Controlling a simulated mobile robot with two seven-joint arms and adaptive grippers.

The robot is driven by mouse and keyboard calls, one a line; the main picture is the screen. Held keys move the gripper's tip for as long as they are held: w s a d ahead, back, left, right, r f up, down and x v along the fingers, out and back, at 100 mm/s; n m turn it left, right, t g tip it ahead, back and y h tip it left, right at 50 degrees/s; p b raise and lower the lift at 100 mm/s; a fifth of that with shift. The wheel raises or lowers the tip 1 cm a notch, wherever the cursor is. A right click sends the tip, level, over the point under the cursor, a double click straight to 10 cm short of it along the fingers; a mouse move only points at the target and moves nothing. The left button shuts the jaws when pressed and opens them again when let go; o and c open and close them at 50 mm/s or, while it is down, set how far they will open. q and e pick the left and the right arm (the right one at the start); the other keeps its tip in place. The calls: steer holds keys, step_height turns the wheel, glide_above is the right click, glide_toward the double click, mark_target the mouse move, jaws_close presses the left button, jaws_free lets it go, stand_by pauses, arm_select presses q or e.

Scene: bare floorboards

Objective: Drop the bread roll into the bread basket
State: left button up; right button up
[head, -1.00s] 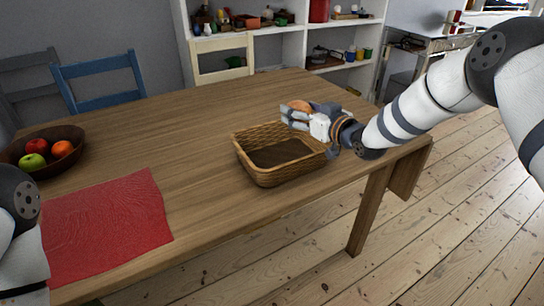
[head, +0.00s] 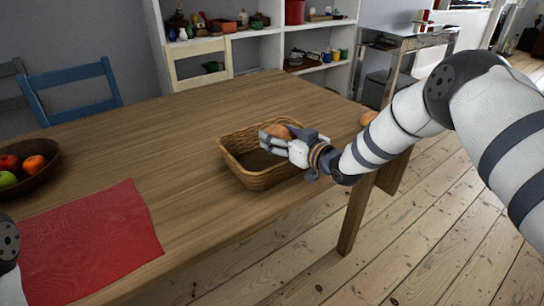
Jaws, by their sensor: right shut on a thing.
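The bread roll (head: 277,131) is a rounded orange-brown piece, held between the fingers of my right gripper (head: 275,138). The gripper is shut on it and comes in from the right, over the right part of the bread basket (head: 262,180). The basket is a tan woven, rectangular one standing on the wooden table. Its visible inside is dark and looks empty; the gripper hides part of its right and far side. My left gripper is out of view; only a piece of my left arm shows at the left edge.
Another orange-brown rounded thing (head: 368,117) lies near the table's right edge, partly behind my right arm. A red cloth (head: 90,240) and a fruit bowl (head: 40,182) are at the left. The table's (head: 160,130) back middle is clear. Chairs and shelves stand behind.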

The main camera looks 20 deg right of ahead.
steer(key=o, duration=1.1)
steer(key=shift+r, duration=0.2)
steer(key=v, duration=1.2)
steer(key=shift+s+f, duration=0.1)
steer(key=shift+f, duration=0.05)
